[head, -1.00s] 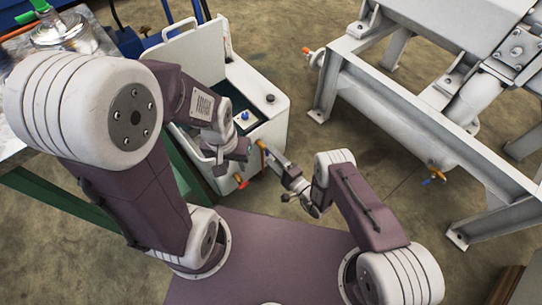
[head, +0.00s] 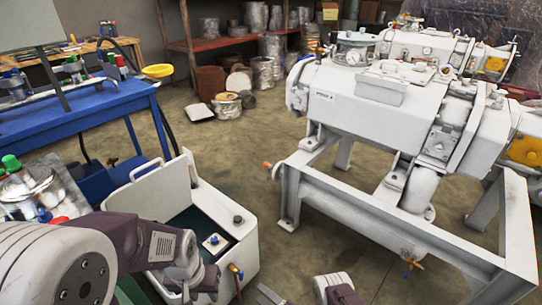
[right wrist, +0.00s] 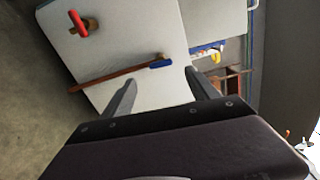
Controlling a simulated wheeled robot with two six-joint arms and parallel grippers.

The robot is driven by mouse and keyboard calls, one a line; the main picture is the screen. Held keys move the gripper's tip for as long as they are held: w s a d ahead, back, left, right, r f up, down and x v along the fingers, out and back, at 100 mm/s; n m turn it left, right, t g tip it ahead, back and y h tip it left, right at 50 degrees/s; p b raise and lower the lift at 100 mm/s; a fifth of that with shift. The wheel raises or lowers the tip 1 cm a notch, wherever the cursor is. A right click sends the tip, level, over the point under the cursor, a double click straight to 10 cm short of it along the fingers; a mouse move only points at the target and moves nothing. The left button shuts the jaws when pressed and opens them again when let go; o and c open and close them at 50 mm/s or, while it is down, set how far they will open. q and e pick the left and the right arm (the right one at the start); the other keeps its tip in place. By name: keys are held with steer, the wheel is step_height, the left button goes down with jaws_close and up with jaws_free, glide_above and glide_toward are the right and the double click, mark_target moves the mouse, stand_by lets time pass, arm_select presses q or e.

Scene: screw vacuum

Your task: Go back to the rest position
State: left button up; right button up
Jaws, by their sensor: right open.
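My left arm comes in at the lower left of the head view. Its gripper (head: 203,284) is over the front left part of the white cart (head: 240,225), and I cannot tell whether its fingers are open. In the head view only the wrist of my right arm and a grey piece of its gripper (head: 268,295) show at the bottom edge. In the right wrist view, the right gripper (right wrist: 159,88) is open, with nothing between its fingers. A white panel with a red-handled valve (right wrist: 82,23) and a blue-tipped brown bar (right wrist: 125,72) lies beyond the fingers.
A large white machine (head: 370,105) stands on a white steel frame (head: 390,225) to the right. A blue table (head: 85,115) with tools is on the left. Red shelving (head: 225,42) and containers are at the back. Concrete floor is clear between cart and frame.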

steer(key=w+r+n+t+y, duration=0.1)
steer(key=w+r+n+t, duration=0.1)
steer(key=w+r, duration=0.9)
steer(key=a+r+n+g+y, duration=0.2)
steer(key=r+n+g, duration=0.2)
steer(key=r, duration=0.6)
steer(key=a+r+n+g+y, duration=0.2)
steer(key=r+n+g+y, duration=0.1)
steer(key=r, duration=0.8)
steer(key=s+r+n+g+h, duration=0.35)
steer(key=s+g, duration=0.25)
steer(key=s, duration=0.3)
steer(key=s+d+f+g+h, duration=0.25)
steer(key=s+d+h, duration=0.3)
steer(key=s, duration=0.45)
steer(key=s+d+f+m+t+h, duration=0.1)
steer(key=s+d+f+h, duration=0.1)
steer(key=d+f+h, duration=0.3)
steer(key=s+d+f+t+h, duration=0.1)
steer(key=d+h, duration=0.1)
steer(key=d, duration=0.6)
steer(key=s+d+f+m+t+h, duration=0.1)
steer(key=s+d+f+h, duration=0.1)
steer(key=d+h, duration=0.3)
step_height(320, 180, up, 35)
steer(key=w+d+m+y+p, duration=0.1)
steer(key=w+d+m+p, duration=0.1)
steer(key=p, duration=3.3)
steer(key=shift+w+t, duration=0.35)
